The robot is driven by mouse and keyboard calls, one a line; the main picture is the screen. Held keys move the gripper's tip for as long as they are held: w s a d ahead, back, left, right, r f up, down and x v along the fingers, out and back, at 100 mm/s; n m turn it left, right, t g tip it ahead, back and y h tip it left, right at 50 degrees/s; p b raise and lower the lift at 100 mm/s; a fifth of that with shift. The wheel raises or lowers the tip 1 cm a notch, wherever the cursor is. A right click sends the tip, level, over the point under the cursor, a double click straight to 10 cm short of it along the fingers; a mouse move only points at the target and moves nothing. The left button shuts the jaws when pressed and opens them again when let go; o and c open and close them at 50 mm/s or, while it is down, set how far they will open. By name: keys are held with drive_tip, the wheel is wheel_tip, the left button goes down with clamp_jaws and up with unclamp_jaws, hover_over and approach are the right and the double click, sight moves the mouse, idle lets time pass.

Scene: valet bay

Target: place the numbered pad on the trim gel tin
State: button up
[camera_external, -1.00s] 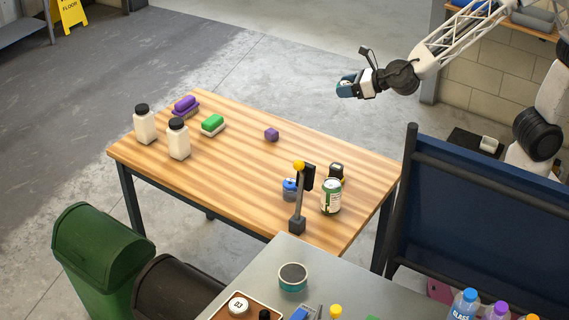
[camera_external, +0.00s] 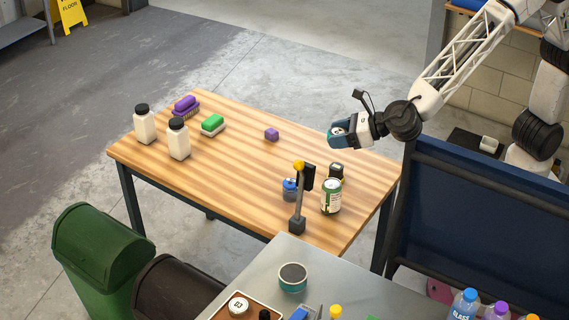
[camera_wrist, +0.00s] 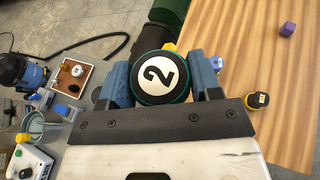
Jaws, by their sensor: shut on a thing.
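My gripper (camera_external: 338,134) is shut on the numbered pad (camera_wrist: 159,77), a round black pad with a teal edge and a white disc marked 2. The pad is held in the air beyond the wooden table's right part, its number facing the wrist camera. A round teal tin (camera_external: 292,283) with a dark top stands on the grey bench and looks like the trim gel tin, though I cannot read a label. My gripper is well above and apart from it. In the wrist view I cannot make this tin out.
On the wooden table (camera_external: 230,160) stand a post with a yellow ball (camera_external: 298,205), a green-and-white can (camera_external: 331,197), a blue-lidded jar (camera_external: 290,190) and a purple cube (camera_external: 271,134). A brown tray (camera_external: 262,314) with a white numbered piece (camera_external: 238,306) sits near the teal tin.

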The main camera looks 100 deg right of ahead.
drive_tip(key=w+a+f+y, duration=0.1)
drive_tip(key=a, duration=1.5)
wheel_tip(320, 180, down, 18)
drive_tip(key=shift+f+n, duration=0.15)
drive_tip(key=shift+n, duration=0.25)
drive_tip(key=shift+w, duration=0.15)
hover_over(294, 273)
drive_tip(key=shift+w+f, duration=0.1)
drive_tip(key=shift+f, duration=0.65)
drive_tip(key=shift+f, duration=0.1)
drive_tip(key=shift+f, duration=1.65)
drive_tip(key=shift+f, duration=0.15)
